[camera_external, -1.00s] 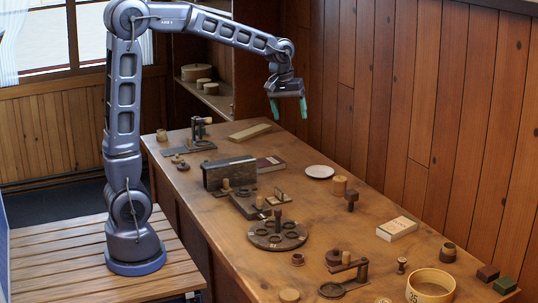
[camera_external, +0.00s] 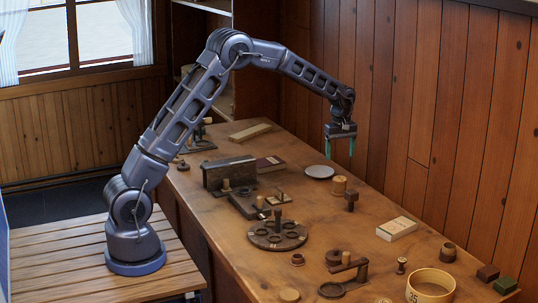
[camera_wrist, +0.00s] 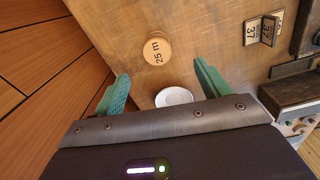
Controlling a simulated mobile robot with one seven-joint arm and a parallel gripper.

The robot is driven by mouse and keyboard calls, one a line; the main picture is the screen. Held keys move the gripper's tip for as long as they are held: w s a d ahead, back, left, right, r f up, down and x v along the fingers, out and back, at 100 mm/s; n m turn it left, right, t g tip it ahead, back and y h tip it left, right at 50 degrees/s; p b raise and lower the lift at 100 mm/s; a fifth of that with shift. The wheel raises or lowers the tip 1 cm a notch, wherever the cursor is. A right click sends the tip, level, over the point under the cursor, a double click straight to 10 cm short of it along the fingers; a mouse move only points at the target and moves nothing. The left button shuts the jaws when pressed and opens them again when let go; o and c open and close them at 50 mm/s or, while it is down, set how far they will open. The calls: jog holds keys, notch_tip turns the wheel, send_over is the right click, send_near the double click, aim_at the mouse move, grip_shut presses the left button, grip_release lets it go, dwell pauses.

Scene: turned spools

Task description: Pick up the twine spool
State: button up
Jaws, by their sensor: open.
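My gripper (camera_external: 339,150) hangs above the table near the wall, fingers down, apart and empty. In the wrist view my gripper's fingers (camera_wrist: 160,72) show with the spool beyond them, lined up roughly between the tips. No contact shows. The spool's side is mostly hidden in the wrist view.
A white plate (camera_external: 319,171) lies beside the spool, and a dark knobbed piece (camera_external: 351,200) stands close to it. The wood wall (camera_external: 450,120) runs along the far edge. A dark block (camera_external: 229,173) and a round holed stand (camera_external: 262,239) are farther off.

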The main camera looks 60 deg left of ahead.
aim_at(340, 178)
jog(key=f, duration=0.1)
jog(key=w, duration=0.1)
jog(key=f, duration=0.1)
jog(key=shift+w+a+f+n, duration=0.25)
jog(key=shift+w+f+n, duration=0.05)
jog(key=shift+w, duration=0.05)
jog(key=shift+w+f, duration=0.15)
jog(key=shift+f, duration=0.35)
notch_tip(340, 178, down, 5)
jog(key=shift+r, duration=0.1)
jog(key=shift+s+a+f, duration=0.1)
jog(key=shift+s+f, duration=0.1)
jog(key=shift+f, duration=1.2)
jog(key=shift+s+a+f, duration=0.1)
jog(key=shift+s+f, duration=0.1)
jog(key=shift+f, duration=1.2)
jog(key=c, duration=1.1)
jog(key=shift+r, duration=0.15)
